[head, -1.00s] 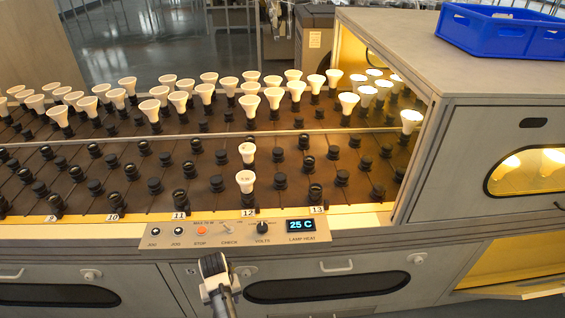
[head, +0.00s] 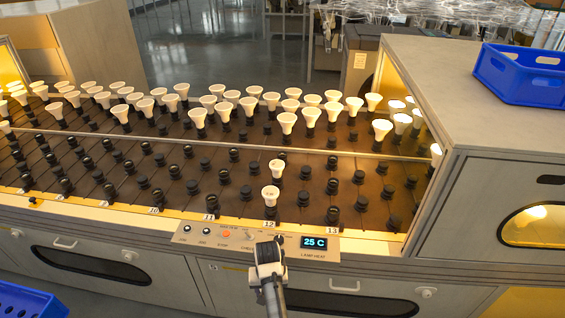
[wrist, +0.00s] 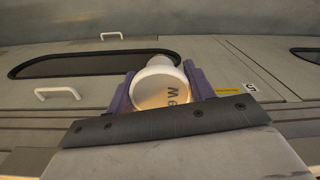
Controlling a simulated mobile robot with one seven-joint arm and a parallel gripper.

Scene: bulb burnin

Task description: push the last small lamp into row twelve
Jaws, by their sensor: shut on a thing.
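Row twelve, marked by a label 12 (head: 269,224), has two small white lamps standing upright in line, a front one (head: 270,195) and one behind it (head: 277,168). Black sockets stand around them. My gripper (head: 268,250) is in front of the control panel, just below the row twelve label. In the wrist view, my gripper (wrist: 160,92) is shut on a small white lamp (wrist: 158,90), its round printed face toward the camera. The lamp's base is hidden. I cannot make out the held lamp in the head view.
The control panel (head: 210,237) with a 25 C display runs along the rack's front edge. Taller white lamps fill the back rows. Another blue crate (head: 30,302) is at lower left.

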